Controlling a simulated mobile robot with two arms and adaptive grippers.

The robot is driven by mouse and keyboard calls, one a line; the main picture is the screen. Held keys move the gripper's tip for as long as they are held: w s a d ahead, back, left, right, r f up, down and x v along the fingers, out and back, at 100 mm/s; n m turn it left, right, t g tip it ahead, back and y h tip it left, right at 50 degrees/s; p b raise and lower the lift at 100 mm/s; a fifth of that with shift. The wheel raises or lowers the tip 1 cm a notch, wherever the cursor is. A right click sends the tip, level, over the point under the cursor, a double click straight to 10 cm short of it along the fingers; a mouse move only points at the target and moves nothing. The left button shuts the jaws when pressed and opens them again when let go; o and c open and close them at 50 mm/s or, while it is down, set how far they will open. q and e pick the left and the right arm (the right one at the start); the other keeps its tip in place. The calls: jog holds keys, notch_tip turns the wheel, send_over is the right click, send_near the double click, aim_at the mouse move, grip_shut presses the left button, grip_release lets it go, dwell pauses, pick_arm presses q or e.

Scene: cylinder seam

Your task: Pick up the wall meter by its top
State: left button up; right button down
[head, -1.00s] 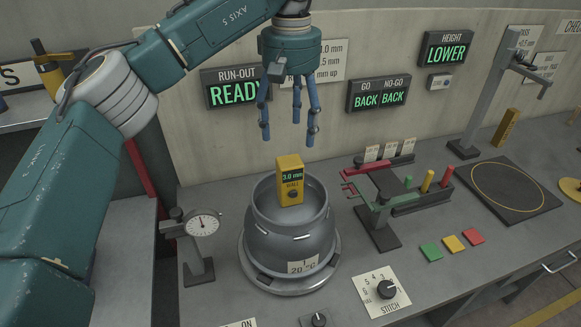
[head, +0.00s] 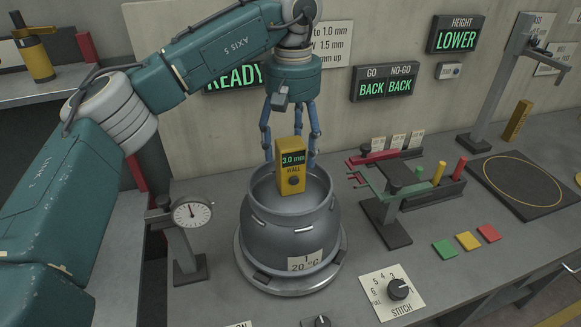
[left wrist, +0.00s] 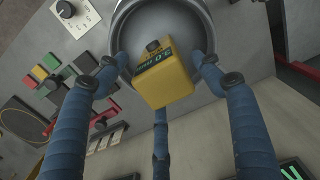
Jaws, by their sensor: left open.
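The yellow wall meter (head: 292,174) stands upright in the mouth of the grey cylinder (head: 291,232), its display reading 3.0 mm. Its lower end is inside the rim. My left gripper (head: 290,152) is open above and around the meter's top, its blue fingers apart and pointing down behind and beside it. In the left wrist view the meter (left wrist: 162,80) lies between the spread fingers of the gripper (left wrist: 162,75), with no visible finger contact. My right gripper is not in view.
A dial gauge (head: 192,213) stands left of the cylinder. A stand with red and green jaws (head: 392,200) is on the right, with coloured tiles (head: 467,241) and a STITCH knob (head: 398,289) nearby. The wall with signs (head: 385,84) is behind.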

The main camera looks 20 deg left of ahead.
aim_at(290, 172)
pick_arm(q)
jog(key=shift+a+f, duration=0.1)
jog(key=shift+f, duration=0.85)
notch_tip(290, 172, down, 5)
jog(key=p, duration=0.2)
jog(key=shift+s+a+r+p, duration=0.1)
jog(key=shift+a+p, duration=0.05)
jog(key=shift+p, duration=0.25)
jog(key=shift+f, duration=0.35)
jog(key=c, duration=1.4)
jog(key=shift+c, duration=0.8)
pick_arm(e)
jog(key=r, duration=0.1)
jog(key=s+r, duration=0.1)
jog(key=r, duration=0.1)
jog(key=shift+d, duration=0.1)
pick_arm(q)
jog(key=shift+r, duration=0.1)
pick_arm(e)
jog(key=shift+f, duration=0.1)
